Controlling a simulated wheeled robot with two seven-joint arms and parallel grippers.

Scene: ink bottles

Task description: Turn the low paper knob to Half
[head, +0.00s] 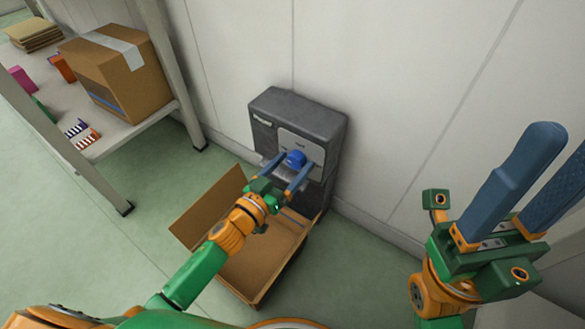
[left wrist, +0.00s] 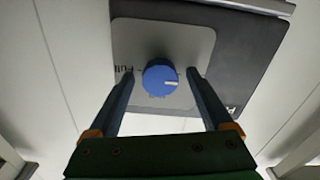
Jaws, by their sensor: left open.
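The blue round knob (head: 296,158) sits on a light grey plate on the front of the dark grey dispenser (head: 318,111) by the wall. In the left wrist view the knob (left wrist: 160,77) has a white pointer mark toward the right of the picture. A label that seems to read Full is at the left of the knob, partly behind a finger; other lettering is too small to read. My left gripper (head: 294,164) is open, its fingers on either side of the knob; contact cannot be told. My right gripper (head: 562,150) is open and empty, away at the right.
An open cardboard box (head: 262,262) stands on the floor below the dispenser. At the left, a shelf (head: 60,95) holds a taped carton (head: 118,72) and small coloured items. The green floor between them is clear.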

